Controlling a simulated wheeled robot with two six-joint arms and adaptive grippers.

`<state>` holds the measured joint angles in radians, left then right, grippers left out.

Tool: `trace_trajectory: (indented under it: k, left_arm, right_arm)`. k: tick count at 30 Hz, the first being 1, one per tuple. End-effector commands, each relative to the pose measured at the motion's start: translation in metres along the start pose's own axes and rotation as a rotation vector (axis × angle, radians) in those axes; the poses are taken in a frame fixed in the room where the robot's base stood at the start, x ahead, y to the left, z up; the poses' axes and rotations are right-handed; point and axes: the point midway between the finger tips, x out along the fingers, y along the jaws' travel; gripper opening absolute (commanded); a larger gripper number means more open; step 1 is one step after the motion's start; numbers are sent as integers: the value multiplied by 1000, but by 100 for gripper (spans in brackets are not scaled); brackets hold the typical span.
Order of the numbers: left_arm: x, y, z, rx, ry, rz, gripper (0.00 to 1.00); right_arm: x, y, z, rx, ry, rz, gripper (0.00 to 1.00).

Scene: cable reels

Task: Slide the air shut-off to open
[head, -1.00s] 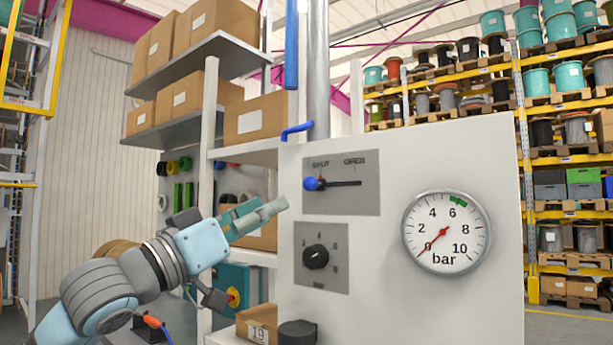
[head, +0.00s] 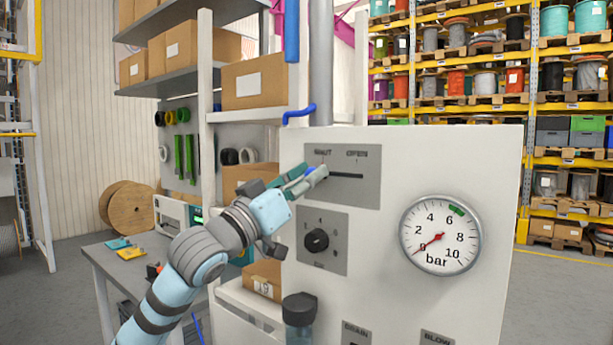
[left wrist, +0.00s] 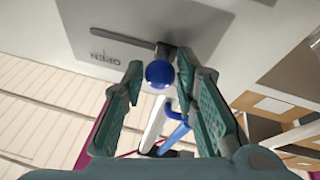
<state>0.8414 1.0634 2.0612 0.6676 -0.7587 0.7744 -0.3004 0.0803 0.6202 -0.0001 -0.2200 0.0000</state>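The air shut-off is a slide with a blue ball knob (left wrist: 159,74) on a grey plate (head: 368,194) of the white panel. The plate reads SHUT at left and OPEN at right, with a dark slot (head: 347,176) between. The knob is at the SHUT end, mostly hidden by my fingers in the head view. My left gripper (head: 312,178) is at the knob. In the left wrist view its fingers (left wrist: 160,69) are apart, one on each side of the knob, with a gap at the left finger. My right gripper is not in view.
Below the slide is a black rotary knob (head: 316,240). The round pressure gauge (head: 441,235) to the right reads near 0 bar. A blue pipe (head: 299,114) rises behind the panel's top left. A shelf with boxes (head: 254,84) stands behind my left arm.

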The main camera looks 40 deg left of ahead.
Motion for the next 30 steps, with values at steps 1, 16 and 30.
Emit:
trace_trajectory:
  k: [1, 16, 30]
  left_arm:
    - [0, 0, 0, 0, 0, 0, 14]
    - [5, 22, 3, -3, -4, 6, 0]
    - [8, 72, 18, -2, 1, 2, 0]
  right_arm:
    - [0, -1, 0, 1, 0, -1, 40]
    - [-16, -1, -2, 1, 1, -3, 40]
    - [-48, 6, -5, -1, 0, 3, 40]
